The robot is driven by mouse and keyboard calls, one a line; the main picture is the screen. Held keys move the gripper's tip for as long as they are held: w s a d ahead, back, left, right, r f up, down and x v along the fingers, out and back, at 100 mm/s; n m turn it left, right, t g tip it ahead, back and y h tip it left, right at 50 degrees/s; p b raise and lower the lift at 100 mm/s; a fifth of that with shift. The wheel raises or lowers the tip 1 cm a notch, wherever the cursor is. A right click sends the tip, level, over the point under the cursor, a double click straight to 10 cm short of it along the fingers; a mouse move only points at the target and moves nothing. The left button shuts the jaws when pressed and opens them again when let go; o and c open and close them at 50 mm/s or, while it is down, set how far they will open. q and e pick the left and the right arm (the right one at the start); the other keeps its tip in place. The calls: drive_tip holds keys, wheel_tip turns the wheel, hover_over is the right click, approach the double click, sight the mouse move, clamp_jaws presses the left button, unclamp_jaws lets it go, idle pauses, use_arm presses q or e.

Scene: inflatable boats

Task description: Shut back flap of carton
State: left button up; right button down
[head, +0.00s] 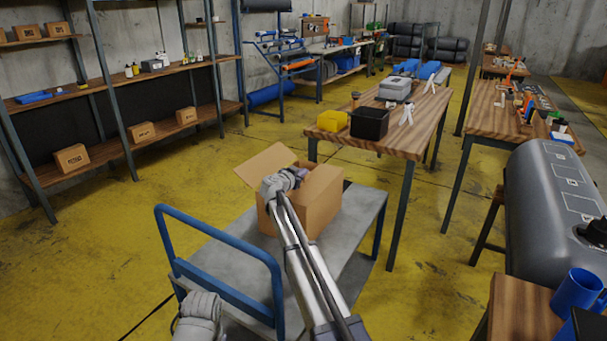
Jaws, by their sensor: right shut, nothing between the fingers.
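A brown cardboard carton (322,205) stands on a grey cart top. One flap (262,163) sticks up and outward at its far left side, open. My right arm reaches over the carton from the front. My right gripper (298,175) is at the carton's top, close to the base of the open flap. Its fingers are shut with nothing between them. The arm and wrist hide part of the carton's top and front, so I cannot tell how the other flaps lie or whether the gripper touches the cardboard. Only a grey part of my left arm shows at the bottom; its gripper is not visible.
The cart (215,240) has a blue handle rail (222,265) at the front left. A wooden table (410,135) with a yellow bin (332,121) and a black bin (369,124) stands behind right. A grey inflated tube (545,210) is at right. Yellow floor at left is clear.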

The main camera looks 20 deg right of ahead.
idle(0.4)
drive_tip(key=shift+r+p, duration=0.5)
wheel_tip(320, 180, up, 4)
drive_tip(key=p, duration=0.3)
drive_tip(key=shift+f+p, duration=0.1)
drive_tip(key=shift+p, duration=0.3)
drive_tip(key=p+v, duration=0.1)
drive_tip(key=v, duration=0.9)
drive_tip(key=shift+w+a+f+p, duration=0.2)
drive_tip(key=shift+f+p, duration=0.1)
drive_tip(key=shift+f, duration=0.1)
